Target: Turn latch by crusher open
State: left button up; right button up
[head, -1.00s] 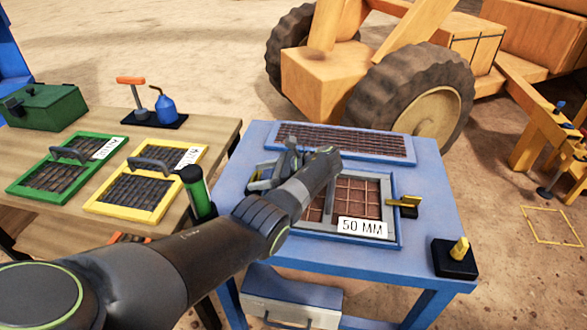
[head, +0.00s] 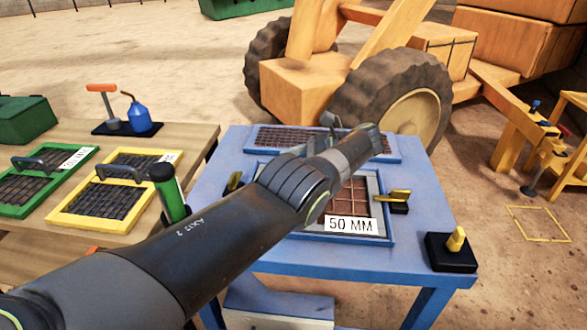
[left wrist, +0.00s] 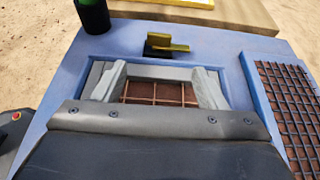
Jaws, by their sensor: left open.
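A right latch (head: 396,199), a yellow handle on a dark base, sits at the right edge of the screen panel (head: 374,185) labelled 50 MM. Its handle points left over the panel frame. A left latch (head: 234,182) shows partly at the panel's left side; in the left wrist view it (left wrist: 165,46) lies roughly parallel to the frame edge. My left gripper (head: 328,119) is mostly hidden behind my arm in the head view. In the left wrist view its fingers (left wrist: 162,75) are spread, empty, over the panel, apart from the left latch. My right gripper is not in view.
The blue table (head: 300,258) carries a far grating (head: 290,138) and a black box with a yellow knob (head: 456,240). A green cylinder (head: 168,190) stands at the table's left edge. The wooden table (head: 110,225) holds green and yellow framed screens. A large wheel (head: 405,105) stands behind.

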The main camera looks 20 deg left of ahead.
aim_at(396, 196)
jog(key=k, duration=1)
